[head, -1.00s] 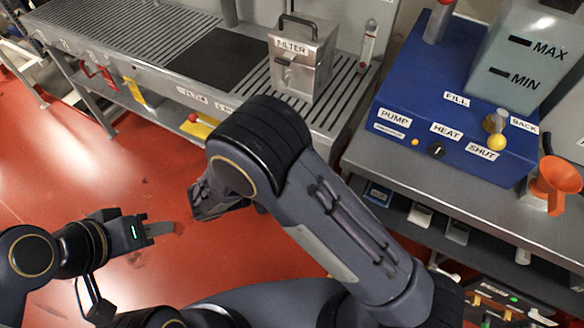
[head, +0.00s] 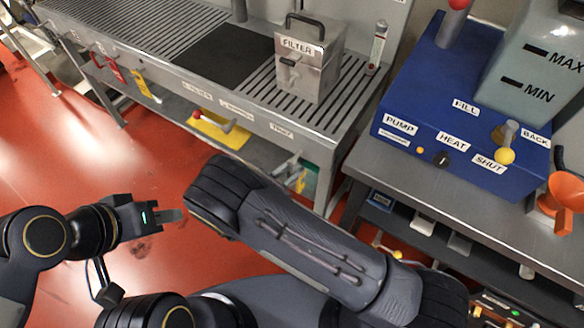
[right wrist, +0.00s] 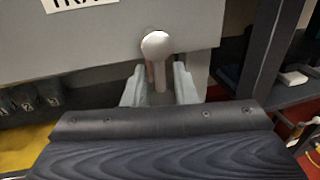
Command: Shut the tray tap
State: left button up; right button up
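The tray tap (right wrist: 157,48) shows in the right wrist view as a pale round knob on a short stem, in front of a grey panel with a partly cut-off label that reads "TRA". My right gripper (right wrist: 160,88) has its two pale fingers on either side of the stem, apart, with a gap showing between them. I cannot tell whether either finger touches the stem. In the head view my right forearm hides most of this gripper. My left gripper (head: 170,216) is over the red floor at the left, clear of the bench, seen side-on and apparently empty.
A steel filter box (head: 309,68) stands on the slotted bench. Another tap with a red knob (head: 197,114) sits along the bench front. A blue pump unit (head: 450,110) with a yellow-knobbed lever stands on the right table, beside an orange funnel (head: 563,192). Red floor is open at left.

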jog(key=shift+w+d, duration=0.1)
jog(key=shift+d, duration=0.05)
jog(key=shift+c, duration=0.5)
grip_shut()
jog(key=shift+f, duration=0.1)
